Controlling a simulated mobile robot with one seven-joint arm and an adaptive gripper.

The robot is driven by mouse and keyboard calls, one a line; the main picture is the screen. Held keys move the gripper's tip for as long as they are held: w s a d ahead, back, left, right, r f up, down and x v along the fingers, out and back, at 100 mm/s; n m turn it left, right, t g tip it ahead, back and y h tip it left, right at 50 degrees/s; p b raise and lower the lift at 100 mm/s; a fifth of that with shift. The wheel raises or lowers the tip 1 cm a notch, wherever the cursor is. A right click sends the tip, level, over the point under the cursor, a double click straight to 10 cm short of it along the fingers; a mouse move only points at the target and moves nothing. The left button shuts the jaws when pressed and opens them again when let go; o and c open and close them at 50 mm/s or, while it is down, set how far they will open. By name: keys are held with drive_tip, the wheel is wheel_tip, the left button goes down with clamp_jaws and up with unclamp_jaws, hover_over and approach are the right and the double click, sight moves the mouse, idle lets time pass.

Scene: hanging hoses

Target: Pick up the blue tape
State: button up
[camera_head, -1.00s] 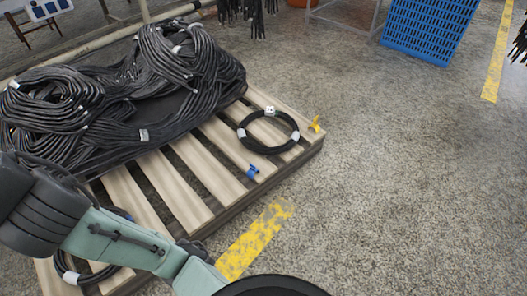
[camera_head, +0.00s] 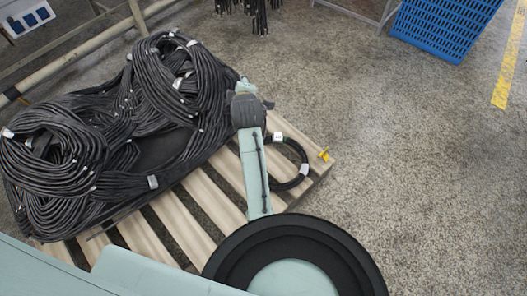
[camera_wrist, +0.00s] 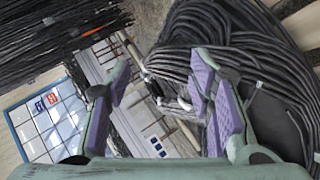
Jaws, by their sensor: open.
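The blue tape is not visible in either current view; my arm covers part of the pallet in the head view. My gripper (camera_wrist: 159,82) is open in the wrist view, with nothing between its purple-padded fingers. In the head view only a bit of my gripper (camera_head: 246,86) shows past the dark arm joint, in front of the hose pile's right side. A yellow tape (camera_head: 323,155) sits at the pallet's right corner.
A wooden pallet (camera_head: 222,189) bears a big pile of black hoses (camera_head: 112,128). A black hose coil (camera_head: 304,167) lies at its right end, partly behind my arm. A blue crate (camera_head: 440,27) stands at the back. The floor on the right is clear.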

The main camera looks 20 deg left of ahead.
drive_tip(key=s+d+f+n+g+h+p, duration=0.1)
drive_tip(key=s+d+f+n+g, duration=0.2)
drive_tip(key=s+f, duration=0.4)
drive_tip(key=s+d+f+n+g+h+p, duration=0.1)
drive_tip(key=s+d+f+n+g, duration=0.3)
drive_tip(key=f, duration=1.1)
drive_tip(key=s+d+f+n+g+h+p, duration=0.2)
drive_tip(key=s+d+f+n, duration=0.3)
drive_tip(key=s+f, duration=0.6)
drive_tip(key=shift+d+f+n+g+h, duration=0.25)
drive_tip(key=shift+d+g+h, duration=0.25)
drive_tip(key=shift+d+g, duration=0.35)
drive_tip(key=shift+w+f, duration=0.2)
drive_tip(key=shift+f, duration=2.8)
drive_tip(key=shift+c, duration=0.3)
drive_tip(key=c, duration=0.8)
drive_tip(key=shift+a+r, duration=0.1)
drive_tip(key=shift+r, duration=0.05)
